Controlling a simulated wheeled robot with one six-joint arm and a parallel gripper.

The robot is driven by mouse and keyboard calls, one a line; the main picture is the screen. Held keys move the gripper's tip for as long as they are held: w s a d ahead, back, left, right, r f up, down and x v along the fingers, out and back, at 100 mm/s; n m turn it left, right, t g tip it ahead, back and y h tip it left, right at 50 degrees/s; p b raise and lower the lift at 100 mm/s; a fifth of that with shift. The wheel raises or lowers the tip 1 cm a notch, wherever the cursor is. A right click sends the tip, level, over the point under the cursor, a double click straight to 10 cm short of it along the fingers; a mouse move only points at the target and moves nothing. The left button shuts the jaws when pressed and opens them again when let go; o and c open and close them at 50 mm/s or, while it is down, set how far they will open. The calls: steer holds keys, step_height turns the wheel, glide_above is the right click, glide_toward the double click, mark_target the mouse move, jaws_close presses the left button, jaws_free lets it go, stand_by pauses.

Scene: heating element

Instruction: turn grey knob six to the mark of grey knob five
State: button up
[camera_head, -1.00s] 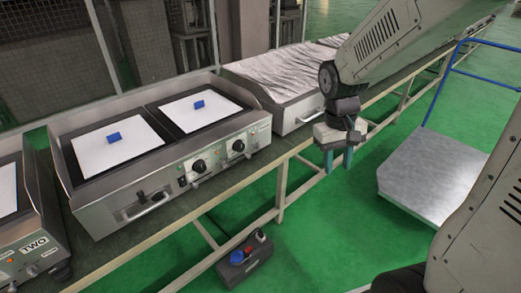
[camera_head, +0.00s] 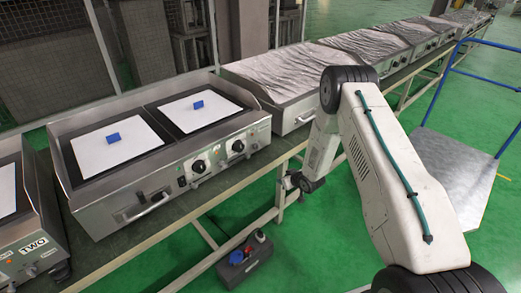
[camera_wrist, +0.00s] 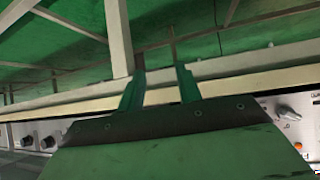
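My gripper shows in the wrist view as two green fingers (camera_wrist: 160,88), apart with nothing between them. In the wrist view a grey knob (camera_wrist: 289,113) sits on a panel right of the fingers, and dark knobs (camera_wrist: 38,142) sit at the far left. I cannot tell which is knob five or six. In the head view the middle cooker has two dark knobs, one (camera_head: 198,166) left of the other (camera_head: 238,146). Small knobs (camera_head: 30,271) show on the unit marked TWO.
Covered units (camera_head: 285,75) line the long bench to the right. A trolley with a blue rail (camera_head: 460,150) stands at right.

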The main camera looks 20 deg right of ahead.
steer(key=w+a+r+t+y, duration=0.1)
steer(key=w, duration=0.1)
steer(key=w+a+r+n+t+y, duration=0.1)
steer(key=a+r+t+y, duration=0.1)
steer(key=shift+w+t, duration=0.3)
steer(key=shift+w, duration=0.1)
steer(key=t+y, duration=0.2)
glide_toward(259, 148)
steer(key=w, duration=0.1)
steer(key=shift+n+t, duration=0.3)
steer(key=shift+n, duration=0.1)
steer(key=x, duration=0.8)
steer(key=shift+a+f, duration=0.15)
steer(key=shift+a, duration=0.1)
steer(key=c, duration=0.7)
